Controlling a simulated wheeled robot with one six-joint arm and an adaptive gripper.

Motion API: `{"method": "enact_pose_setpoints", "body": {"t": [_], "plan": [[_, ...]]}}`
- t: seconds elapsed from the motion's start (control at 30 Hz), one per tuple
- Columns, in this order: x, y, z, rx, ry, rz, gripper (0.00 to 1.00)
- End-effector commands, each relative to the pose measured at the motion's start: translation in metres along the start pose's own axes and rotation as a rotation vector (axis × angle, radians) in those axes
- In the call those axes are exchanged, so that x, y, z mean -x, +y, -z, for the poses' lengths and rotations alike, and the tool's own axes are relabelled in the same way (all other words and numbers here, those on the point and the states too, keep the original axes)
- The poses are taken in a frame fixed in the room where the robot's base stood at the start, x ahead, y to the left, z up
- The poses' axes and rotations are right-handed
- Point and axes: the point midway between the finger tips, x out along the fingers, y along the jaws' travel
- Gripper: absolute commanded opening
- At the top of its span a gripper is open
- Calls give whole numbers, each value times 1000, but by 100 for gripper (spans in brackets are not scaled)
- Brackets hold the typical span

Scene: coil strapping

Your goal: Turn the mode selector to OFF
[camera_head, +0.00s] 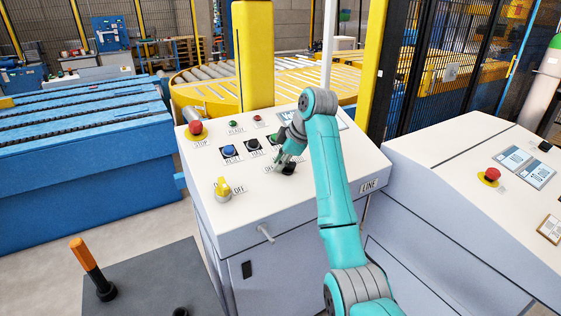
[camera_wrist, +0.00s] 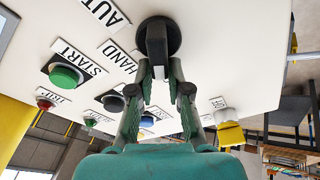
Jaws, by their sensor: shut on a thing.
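The mode selector is a black round knob (camera_wrist: 172,38) on the sloped white panel, at the top of the wrist view. It also shows in the head view as a dark knob (camera_head: 289,169). Labels AUTO (camera_wrist: 106,11) and HAND (camera_wrist: 118,54) stand beside it. Another label by the knob is mostly hidden behind my fingers. My gripper (camera_wrist: 157,66) has its fingertips closed on the selector's raised handle. In the head view my gripper (camera_head: 285,158) comes down on the knob from above. The fingers cover part of the handle, so its exact pointing is hard to tell.
A green START button (camera_wrist: 65,75), a blue button (camera_head: 229,151) and a red stop button (camera_head: 196,128) sit on the same panel. A second console (camera_head: 450,185) stands to the right.

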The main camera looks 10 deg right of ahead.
Motion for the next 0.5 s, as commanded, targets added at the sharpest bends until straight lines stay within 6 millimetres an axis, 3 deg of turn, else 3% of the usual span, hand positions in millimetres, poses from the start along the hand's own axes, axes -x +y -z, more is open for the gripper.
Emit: {"method": "enact_pose_setpoints", "body": {"t": [0.03,0.5], "plan": [[-4,-3,-11,-2,-16,18,0],[-4,-4,-13,33,-17,26,0]]}}
